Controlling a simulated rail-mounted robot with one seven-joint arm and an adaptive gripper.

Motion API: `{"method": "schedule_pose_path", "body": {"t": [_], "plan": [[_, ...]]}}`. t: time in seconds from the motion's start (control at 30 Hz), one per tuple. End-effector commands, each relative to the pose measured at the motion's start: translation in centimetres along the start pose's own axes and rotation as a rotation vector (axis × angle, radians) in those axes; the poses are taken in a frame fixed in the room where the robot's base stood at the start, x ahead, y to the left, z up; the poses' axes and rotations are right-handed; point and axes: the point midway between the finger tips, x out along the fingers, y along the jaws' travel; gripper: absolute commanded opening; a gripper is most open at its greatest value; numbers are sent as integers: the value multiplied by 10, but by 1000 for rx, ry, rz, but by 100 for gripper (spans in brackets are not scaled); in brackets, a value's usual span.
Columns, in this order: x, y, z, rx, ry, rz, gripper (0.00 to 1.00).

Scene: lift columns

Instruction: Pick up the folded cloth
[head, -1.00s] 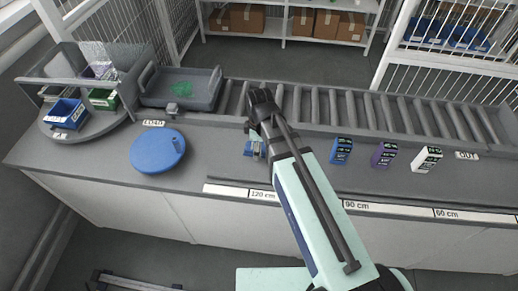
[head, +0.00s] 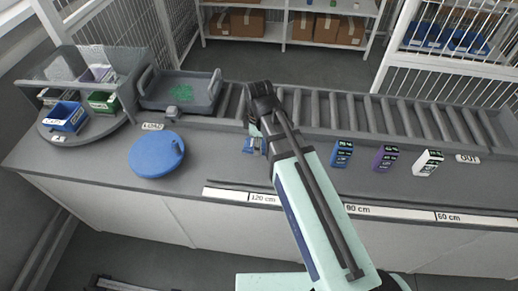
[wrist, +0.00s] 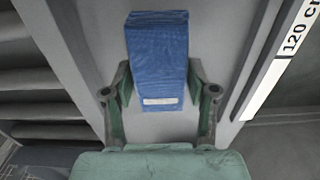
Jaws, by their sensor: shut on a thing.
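The folded cloth (wrist: 157,50) is a blue, upright-looking block with a white label in the wrist view. My gripper (wrist: 160,78) has its two green fingers on either side of the cloth's lower part, shut on it. In the head view the blue cloth (head: 250,146) shows in part at the end of my arm, above the grey counter. My gripper (head: 256,135) is mostly hidden there by my own arm. I cannot tell whether the cloth is clear of the counter.
A blue disc (head: 150,157) lies to the left. A grey tray (head: 180,93) stands behind it, beside the roller conveyor (head: 350,108). Blue (head: 342,154), purple (head: 384,158) and white (head: 428,162) boxes stand to the right. The counter between disc and cloth is clear.

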Motion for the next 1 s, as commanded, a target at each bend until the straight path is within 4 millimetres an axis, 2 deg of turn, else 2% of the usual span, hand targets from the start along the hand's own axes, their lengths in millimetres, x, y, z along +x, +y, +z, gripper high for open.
{"method": "schedule_pose_path", "body": {"t": [0.4, 0.6, 0.8, 1.0], "plan": [[-91, 2, -1, 0, 2, 4, 25], [-127, 2, -1, 0, 1, 2, 25], [-152, 1, -1, 0, 1, 2, 25], [-161, 0, 0, 0, 0, 0, 25]]}}
